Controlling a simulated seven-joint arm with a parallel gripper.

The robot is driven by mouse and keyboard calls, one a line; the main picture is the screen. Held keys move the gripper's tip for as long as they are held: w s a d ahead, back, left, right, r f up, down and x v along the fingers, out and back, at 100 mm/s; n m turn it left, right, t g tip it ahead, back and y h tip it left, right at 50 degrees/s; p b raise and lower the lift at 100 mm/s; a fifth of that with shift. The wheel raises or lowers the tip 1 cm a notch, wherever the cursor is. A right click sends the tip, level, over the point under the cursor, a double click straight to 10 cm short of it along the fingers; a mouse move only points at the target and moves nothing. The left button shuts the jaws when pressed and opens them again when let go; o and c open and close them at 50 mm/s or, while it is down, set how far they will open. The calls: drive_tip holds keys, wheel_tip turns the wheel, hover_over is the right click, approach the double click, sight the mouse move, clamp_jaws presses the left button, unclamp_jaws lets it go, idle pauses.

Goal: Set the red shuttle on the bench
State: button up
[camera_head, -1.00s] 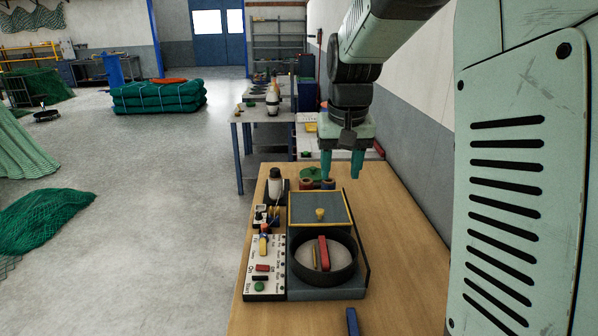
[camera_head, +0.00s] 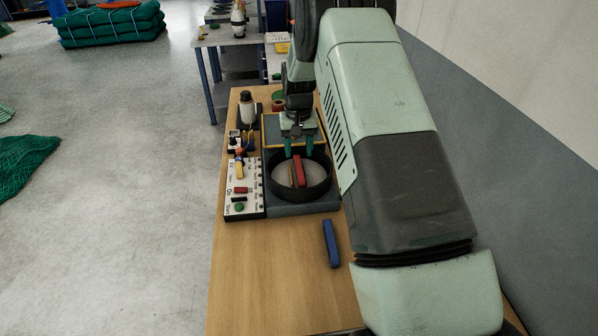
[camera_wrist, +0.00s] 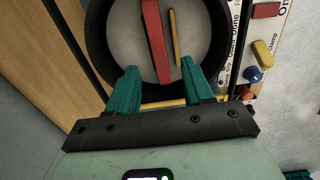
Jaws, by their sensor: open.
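The red shuttle (camera_head: 298,171) lies inside a round black-rimmed bowl (camera_head: 328,186) set in a dark box-like device on the bench. It also shows in the wrist view (camera_wrist: 154,40), beside a thin yellow stick (camera_wrist: 174,38). My gripper (camera_head: 300,150) is open and empty, at the bowl's far edge in the head view. In the wrist view its teal fingers (camera_wrist: 160,88) are apart, with the shuttle's near end between and beyond them. I cannot tell the height of the fingertips above the shuttle. The wooden bench (camera_head: 265,270) is clear in front.
A blue shuttle-like bar (camera_head: 331,243) lies on the bench right of the clear area. A white control panel (camera_head: 243,205) with buttons and switches stands left of the bowl. A cone of thread (camera_head: 247,108) stands behind it. My arm covers the bench's right side.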

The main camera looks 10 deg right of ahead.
sight(299, 167)
wheel_tip(299, 167, down, 6)
drive_tip(key=shift+s, duration=0.15)
drive_tip(key=shift+c, duration=0.3)
clamp_jaws()
